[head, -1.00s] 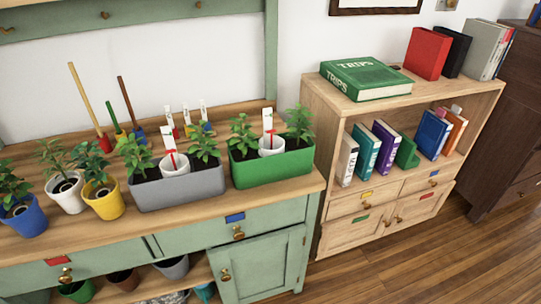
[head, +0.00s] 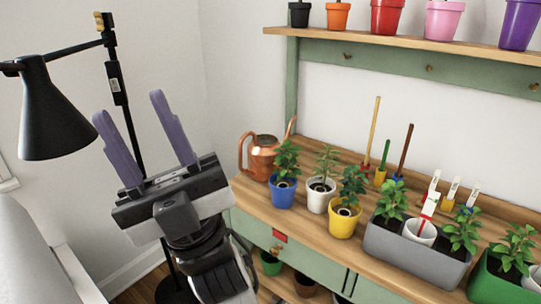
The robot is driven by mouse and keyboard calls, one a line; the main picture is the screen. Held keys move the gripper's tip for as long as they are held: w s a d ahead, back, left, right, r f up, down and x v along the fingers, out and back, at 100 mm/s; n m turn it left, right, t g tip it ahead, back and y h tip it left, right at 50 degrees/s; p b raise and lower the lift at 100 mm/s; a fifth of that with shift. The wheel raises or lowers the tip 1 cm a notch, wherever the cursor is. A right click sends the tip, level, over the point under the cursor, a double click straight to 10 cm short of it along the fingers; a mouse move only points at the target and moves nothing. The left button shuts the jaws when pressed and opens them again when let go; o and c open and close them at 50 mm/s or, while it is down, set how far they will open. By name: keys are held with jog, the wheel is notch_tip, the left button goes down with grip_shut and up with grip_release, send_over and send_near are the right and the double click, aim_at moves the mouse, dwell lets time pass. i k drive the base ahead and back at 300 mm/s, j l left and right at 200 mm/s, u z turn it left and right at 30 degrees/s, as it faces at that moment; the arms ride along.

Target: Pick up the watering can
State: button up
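A copper watering can (head: 263,158) stands upright at the left end of the wooden bench top, its handle on the left and its spout rising at the right. A potted plant in front hides part of its right side. My gripper (head: 144,128) is at the left of the head view, raised, its two purple fingers apart and nothing between them. It is to the left of the can and apart from it.
Blue (head: 282,193), white (head: 318,196) and yellow (head: 344,220) plant pots stand right of the can, then a grey planter (head: 410,257). A black floor lamp (head: 55,117) stands behind my gripper. A shelf with several pots hangs above the bench (head: 355,258).

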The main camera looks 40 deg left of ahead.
aim_at(261, 154)
jog(key=k+j, duration=0.1)
jog(key=j, duration=1.45)
jog(key=u, duration=0.05)
